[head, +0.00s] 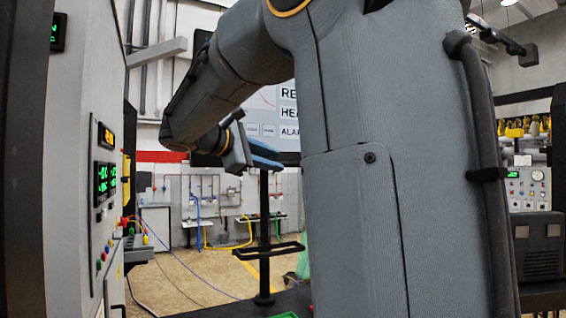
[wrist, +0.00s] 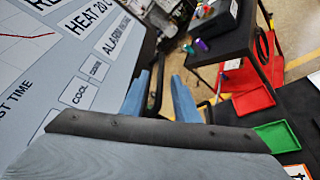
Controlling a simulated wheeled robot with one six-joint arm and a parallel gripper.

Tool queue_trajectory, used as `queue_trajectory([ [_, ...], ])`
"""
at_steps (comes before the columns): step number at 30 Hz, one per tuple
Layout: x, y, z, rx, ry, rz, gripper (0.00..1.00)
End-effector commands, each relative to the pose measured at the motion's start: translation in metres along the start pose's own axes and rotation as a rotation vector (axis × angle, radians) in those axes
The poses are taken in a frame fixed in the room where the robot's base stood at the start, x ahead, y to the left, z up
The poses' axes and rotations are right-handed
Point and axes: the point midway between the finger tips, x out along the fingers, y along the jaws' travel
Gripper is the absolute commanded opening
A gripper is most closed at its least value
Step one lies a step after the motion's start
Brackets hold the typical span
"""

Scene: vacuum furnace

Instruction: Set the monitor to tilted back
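The monitor (head: 268,98) is a pale screen with large dark lettering on a black pole stand (head: 264,220). In the head view my arm hides much of it, and I cannot tell its tilt. In the wrist view its screen (wrist: 60,75) fills the left side, seen slantwise. My gripper (head: 265,155) is at the monitor's lower edge in the head view. In the wrist view its blue fingers (wrist: 161,76) are apart. A black bar (wrist: 158,85) by the screen's edge shows between them. I cannot tell whether they touch it.
A grey furnace panel (head: 85,200) with green readouts and buttons stands at the left. In the wrist view a dark table (wrist: 232,45) holds small items. A red tray (wrist: 253,100) and a green tray (wrist: 277,137) lie to the right. Open floor (head: 190,270) shows beyond the stand.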

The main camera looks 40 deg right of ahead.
Motion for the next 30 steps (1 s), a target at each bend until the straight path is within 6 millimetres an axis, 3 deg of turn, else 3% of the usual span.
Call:
queue_trajectory([
  [9, 0.044, 0.0, 0.002, -0.001, -0.003, -0.002, 0.28],
  [20, 0.052, -0.001, 0.001, 0.001, -0.002, -0.002, 0.28],
  [21, 0.052, -0.001, 0.001, 0.001, -0.002, -0.002, 0.26],
  [26, 0.052, -0.001, 0.001, 0.001, -0.002, -0.003, 0.0],
  [30, 0.052, -0.001, 0.001, 0.001, -0.002, -0.003, 0.0],
])
